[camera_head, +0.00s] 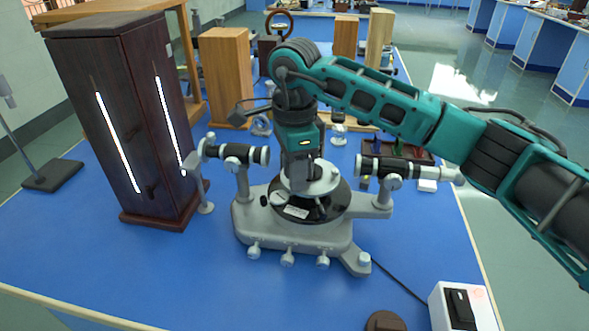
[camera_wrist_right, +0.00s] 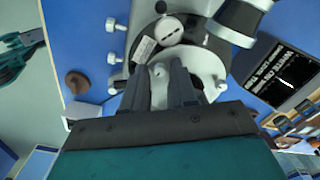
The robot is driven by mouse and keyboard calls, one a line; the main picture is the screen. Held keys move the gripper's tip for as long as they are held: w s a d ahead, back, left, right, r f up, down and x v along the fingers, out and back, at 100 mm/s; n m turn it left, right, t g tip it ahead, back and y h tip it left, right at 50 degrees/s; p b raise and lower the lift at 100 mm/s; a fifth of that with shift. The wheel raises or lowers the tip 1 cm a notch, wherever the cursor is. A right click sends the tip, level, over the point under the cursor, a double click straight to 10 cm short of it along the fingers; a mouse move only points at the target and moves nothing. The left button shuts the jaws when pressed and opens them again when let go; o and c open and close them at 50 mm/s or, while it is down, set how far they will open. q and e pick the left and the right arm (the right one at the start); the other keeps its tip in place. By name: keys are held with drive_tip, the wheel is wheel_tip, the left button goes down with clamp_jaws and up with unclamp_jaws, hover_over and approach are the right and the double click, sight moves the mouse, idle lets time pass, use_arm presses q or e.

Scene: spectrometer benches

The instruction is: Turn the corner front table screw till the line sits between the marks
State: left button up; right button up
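The spectrometer (camera_head: 285,232) stands on the blue bench, with a grey base and a black disc under a small pale round table (camera_head: 322,184). The table also shows in the right wrist view (camera_wrist_right: 205,62). My right gripper (camera_head: 298,185) points down over this table. In the right wrist view its dark fingers (camera_wrist_right: 160,72) are apart, and a small pale screw (camera_wrist_right: 158,70) shows between them; contact is not visible. A black panel (camera_wrist_right: 285,78) with white lettering and a short bright line lies beyond; marks are too small to read. My left gripper (camera_wrist_right: 38,40) shows partly at the left edge.
Telescope tubes stand left (camera_head: 235,153) and right (camera_head: 395,167) of the table. A dark lamp housing (camera_head: 130,120) with bright slits stands at left. A white switch box (camera_head: 465,305) and a brown knob (camera_head: 385,321) are in front. The bench's front left is clear.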

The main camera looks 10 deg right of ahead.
clamp_jaws()
drive_tip(key=shift+n+b, duration=0.3)
drive_tip(key=shift+b, duration=0.1)
drive_tip(key=shift+n, duration=0.5)
drive_tip(key=shift+o, duration=1.4)
unclamp_jaws()
wheel_tip(320, 180, up, 13)
